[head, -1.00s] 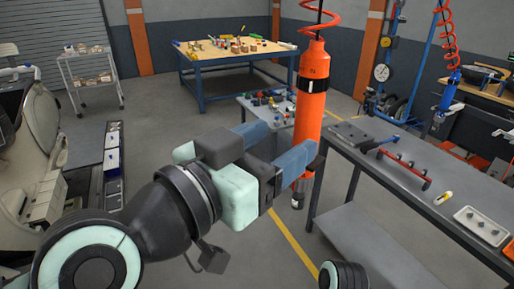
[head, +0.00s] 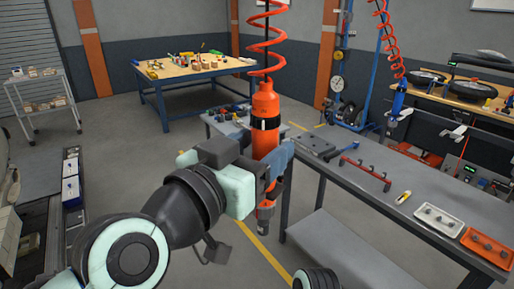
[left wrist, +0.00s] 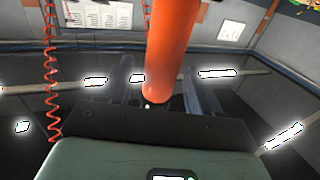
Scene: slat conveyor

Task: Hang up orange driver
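The orange driver (head: 266,108) hangs upright under a red coiled hose (head: 265,38) with a dark line through it. It has a black band and a grey lower end. My left gripper (head: 264,152) is at its lower half, with one blue-grey finger on either side. In the left wrist view the driver (left wrist: 170,50) comes down between the two fingers (left wrist: 165,88), with narrow gaps beside it, so the gripper looks open. Whether a finger touches it is hard to see. My right gripper is not in view.
A grey workbench (head: 345,178) at right holds a red rail (head: 365,173), a white tray (head: 438,220) and an orange tray (head: 489,247). A blue tool (head: 398,103) hangs from another red coil behind. A wooden-topped table (head: 195,72) stands at the back.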

